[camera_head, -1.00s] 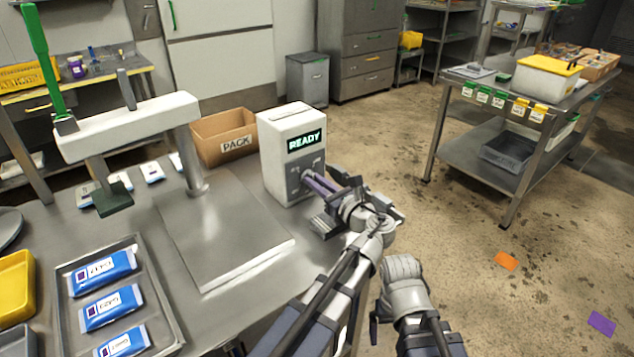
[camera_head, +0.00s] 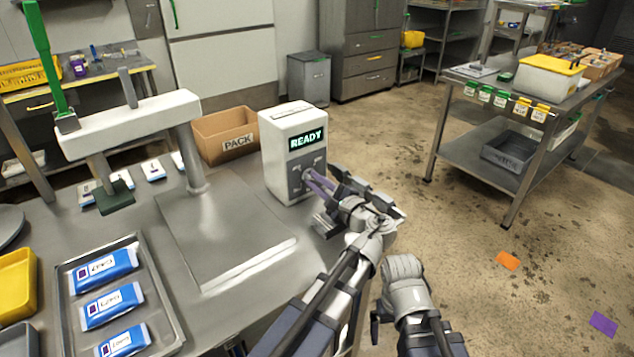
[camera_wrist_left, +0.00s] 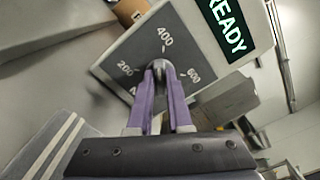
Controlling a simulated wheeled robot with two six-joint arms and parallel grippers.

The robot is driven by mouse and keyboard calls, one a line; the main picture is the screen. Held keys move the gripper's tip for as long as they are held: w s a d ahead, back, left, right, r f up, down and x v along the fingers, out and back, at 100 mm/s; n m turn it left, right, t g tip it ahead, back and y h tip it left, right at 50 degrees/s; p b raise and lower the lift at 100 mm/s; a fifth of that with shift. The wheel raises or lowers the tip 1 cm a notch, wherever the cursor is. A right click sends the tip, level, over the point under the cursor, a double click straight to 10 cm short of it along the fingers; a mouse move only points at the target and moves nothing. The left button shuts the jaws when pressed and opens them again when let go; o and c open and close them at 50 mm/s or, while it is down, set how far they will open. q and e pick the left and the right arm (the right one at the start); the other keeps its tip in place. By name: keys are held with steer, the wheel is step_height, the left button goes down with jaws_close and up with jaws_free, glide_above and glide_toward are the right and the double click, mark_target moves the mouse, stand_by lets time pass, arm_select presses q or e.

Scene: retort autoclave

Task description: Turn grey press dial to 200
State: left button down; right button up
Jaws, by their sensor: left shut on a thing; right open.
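The grey dial (camera_wrist_left: 158,68) is on the dark panel (camera_wrist_left: 130,55) of the white control box (camera_head: 277,160), which stands on the steel bench. In the left wrist view, 200, 400 and 600 are printed around the dial. A small light mark shows between the knob and 400; I cannot tell if it is the pointer. My left gripper (camera_head: 309,176) is shut on the dial, its purple fingers either side of the knob and hiding its lower part. The box's display (camera_head: 306,140) reads READY. Part of my right arm shows at lower right, its gripper out of view.
A press with a green lever (camera_head: 45,55) stands left of the box. A PACK carton (camera_head: 224,135) is behind it. A tray (camera_head: 165,310) of blue pouches lies front left. A steel cart (camera_head: 520,165) stands right, with open floor between.

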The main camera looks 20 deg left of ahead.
arm_select(q)
steer(key=n, duration=0.4)
steer(key=shift+f+n, duration=0.15)
steer(key=shift+n, duration=0.15)
steer(key=n, duration=0.3)
steer(key=shift+f+n, duration=0.1)
steer(key=shift+n, duration=0.3)
steer(key=n, duration=0.3)
steer(key=shift+f, duration=0.1)
steer(key=shift+n+b, duration=0.3)
steer(key=shift+n, duration=1.7)
steer(key=c, duration=0.8)
jaws_free()
steer(key=shift+c, duration=0.2)
steer(key=shift+d, duration=0.1)
